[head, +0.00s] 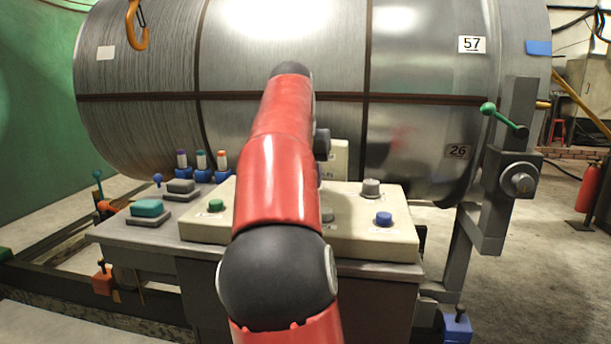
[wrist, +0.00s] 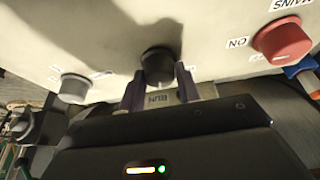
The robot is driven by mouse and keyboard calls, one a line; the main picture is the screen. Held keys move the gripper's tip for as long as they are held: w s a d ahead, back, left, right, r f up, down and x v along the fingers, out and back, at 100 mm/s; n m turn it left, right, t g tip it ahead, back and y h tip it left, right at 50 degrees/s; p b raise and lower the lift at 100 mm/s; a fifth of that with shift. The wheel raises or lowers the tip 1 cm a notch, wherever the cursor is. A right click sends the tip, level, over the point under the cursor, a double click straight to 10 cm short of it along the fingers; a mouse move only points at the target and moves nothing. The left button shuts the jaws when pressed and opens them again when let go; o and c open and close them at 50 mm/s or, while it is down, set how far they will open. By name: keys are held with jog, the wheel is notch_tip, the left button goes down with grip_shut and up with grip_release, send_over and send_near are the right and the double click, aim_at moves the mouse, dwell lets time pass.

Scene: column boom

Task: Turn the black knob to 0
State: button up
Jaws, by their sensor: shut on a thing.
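The black knob (wrist: 158,66) sits on a pale panel in the wrist view. My gripper (wrist: 159,84) is shut on it, with one dark finger on each side. A small label with letters (wrist: 161,98), perhaps RUN, shows between the fingers. I cannot make out a pointer mark on the knob or a 0 on the panel. In the head view my red arm covers the middle of the cream control box (head: 375,240), and neither the black knob nor my fingertips can be made out there.
In the wrist view a red knob (wrist: 283,40) stands to the right and a grey knob (wrist: 72,88) to the left. In the head view a blue button (head: 384,219) and a grey knob (head: 371,188) stand right of my arm. A large metal drum (head: 420,90) lies behind.

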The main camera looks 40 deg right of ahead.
jog(key=shift+n+t+y, duration=0.3)
jog(key=shift+n+t, duration=0.1)
jog(key=shift+n, duration=0.9)
jog(key=o, duration=1)
jog(key=shift+c, duration=0.2)
jog(key=v, duration=0.7)
jog(key=shift+r, duration=0.4)
jog(key=shift+s, duration=0.2)
